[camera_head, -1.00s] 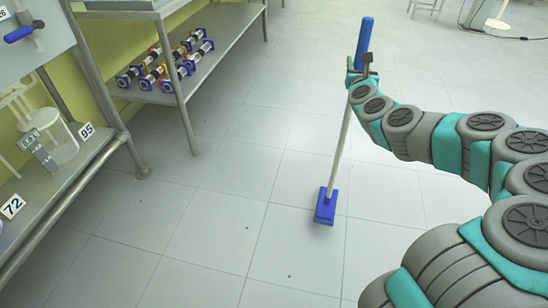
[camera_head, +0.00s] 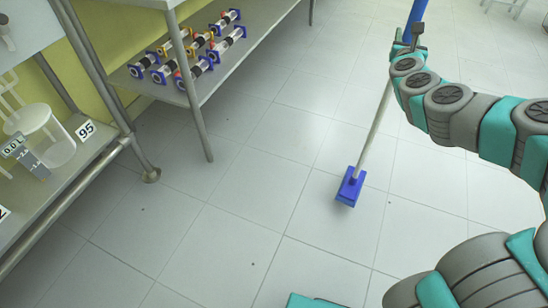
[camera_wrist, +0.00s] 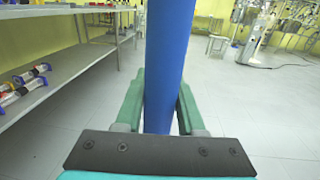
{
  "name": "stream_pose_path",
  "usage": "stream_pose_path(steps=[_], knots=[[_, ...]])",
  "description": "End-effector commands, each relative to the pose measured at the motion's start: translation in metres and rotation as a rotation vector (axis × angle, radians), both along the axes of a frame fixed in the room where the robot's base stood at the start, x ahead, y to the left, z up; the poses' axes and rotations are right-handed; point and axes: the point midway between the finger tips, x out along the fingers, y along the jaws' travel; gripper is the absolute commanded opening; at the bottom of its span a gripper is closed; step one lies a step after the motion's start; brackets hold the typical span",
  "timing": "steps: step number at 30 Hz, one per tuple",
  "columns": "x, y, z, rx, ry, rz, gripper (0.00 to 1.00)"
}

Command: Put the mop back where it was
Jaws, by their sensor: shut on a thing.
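The mop has a blue handle top, a thin pale pole and a blue block head (camera_head: 349,187). In the head view it leans slightly, its head low over the tiled floor; I cannot tell whether it touches. My gripper (camera_head: 408,45) is shut on the blue upper handle at the top right of the head view. In the wrist view the blue handle (camera_wrist: 166,70) stands upright between the two green fingers of my gripper (camera_wrist: 160,110). The top of the handle is cut off in both views.
A metal shelf (camera_head: 245,62) with several cylindrical parts (camera_head: 190,50) stands along the yellow wall. The middle floor is clear.

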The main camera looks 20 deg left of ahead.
Motion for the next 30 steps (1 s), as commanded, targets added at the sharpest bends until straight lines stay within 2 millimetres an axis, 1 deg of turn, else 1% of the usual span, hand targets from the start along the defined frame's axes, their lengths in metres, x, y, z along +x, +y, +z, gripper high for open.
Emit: stream_pose_path(steps=[1, 5, 8, 9, 14, 18, 20, 21, 23, 24, 27, 30], knots=[[-0.004, 0.016, 0.002, 0.001, -0.006, 0.008, 0.00], [-0.018, 0.056, 0.007, 0.002, -0.008, 0.023, 0.00], [-0.032, 0.088, 0.009, 0.002, -0.009, 0.029, 0.00], [-0.039, 0.101, 0.009, 0.001, -0.008, 0.034, 0.00], [-0.068, 0.148, 0.011, 0.004, -0.012, 0.043, 0.00], [-0.099, 0.186, 0.008, 0.003, -0.012, 0.050, 0.00], [-0.114, 0.201, 0.006, 0.002, -0.013, 0.054, 0.00], [-0.125, 0.212, 0.004, 0.001, -0.013, 0.058, 0.00], [-0.141, 0.225, 0.002, 0.002, -0.015, 0.059, 0.00], [-0.152, 0.234, 0.000, 0.003, -0.015, 0.064, 0.00], [-0.180, 0.251, -0.006, 0.003, -0.016, 0.065, 0.00], [-0.205, 0.265, -0.011, 0.003, -0.016, 0.066, 0.00]])
